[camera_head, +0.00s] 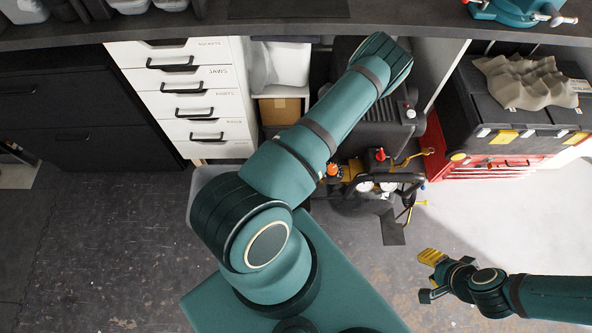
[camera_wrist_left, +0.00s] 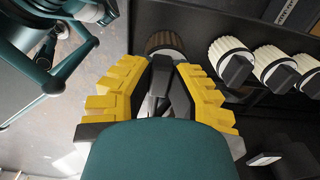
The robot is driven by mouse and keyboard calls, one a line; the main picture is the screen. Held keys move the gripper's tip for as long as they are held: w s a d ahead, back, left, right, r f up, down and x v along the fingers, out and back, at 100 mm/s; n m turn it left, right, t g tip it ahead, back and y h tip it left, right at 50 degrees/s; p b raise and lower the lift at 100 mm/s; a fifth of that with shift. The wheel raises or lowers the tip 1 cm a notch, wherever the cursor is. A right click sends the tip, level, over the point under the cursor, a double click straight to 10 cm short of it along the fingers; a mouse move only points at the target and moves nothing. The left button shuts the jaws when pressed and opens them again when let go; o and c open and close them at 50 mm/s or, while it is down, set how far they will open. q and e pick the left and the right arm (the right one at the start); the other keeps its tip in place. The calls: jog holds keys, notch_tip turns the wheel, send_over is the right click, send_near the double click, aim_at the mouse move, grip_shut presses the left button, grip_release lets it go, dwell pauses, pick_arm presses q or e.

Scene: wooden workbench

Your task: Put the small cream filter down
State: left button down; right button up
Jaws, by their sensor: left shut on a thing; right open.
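In the left wrist view, a ribbed, round filter (camera_wrist_left: 164,42) sits just beyond my left fingertips, its side brownish in shadow. My left gripper (camera_wrist_left: 163,68) is shut on it, with a dark grey block between the yellow fingers. Whether the filter touches a surface I cannot tell. In the head view my left arm reaches in under the bench and its gripper is hidden. My right gripper (camera_head: 432,275) is open and empty, low on the right above the floor.
Cream ribbed filters with dark blocks stand in a row: one (camera_wrist_left: 230,57), another (camera_wrist_left: 273,66) and a third (camera_wrist_left: 307,74). A white drawer unit (camera_head: 185,95), a red tool chest (camera_head: 490,167) and a dark bench edge (camera_head: 290,30) surround my left arm.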

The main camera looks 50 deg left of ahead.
pick_arm(q)
jog(key=shift+f, duration=1.35)
jog(key=shift+b, duration=0.35)
jog(key=c, duration=1)
grip_release()
jog(key=shift+f, duration=0.1)
notch_tip(320, 180, up, 12)
jog(key=p, duration=0.3)
jog(key=w+d+r+n+h, duration=0.1)
jog(key=w+d+r+n, duration=0.1)
jog(key=d, duration=0.5)
jog(key=w+d+r+n+t+h, duration=0.1)
jog(key=w+d+r+n, duration=0.2)
jog(key=d, duration=0.4)
jog(key=w+d+r+n+h, duration=0.2)
jog(key=w+d+r+n, duration=0.1)
jog(key=d, duration=0.4)
notch_tip(320, 180, up, 2)
jog(key=shift+d+r+n+t, duration=0.2)
jog(key=shift+n+t, duration=0.1)
jog(key=shift+n, duration=0.5)
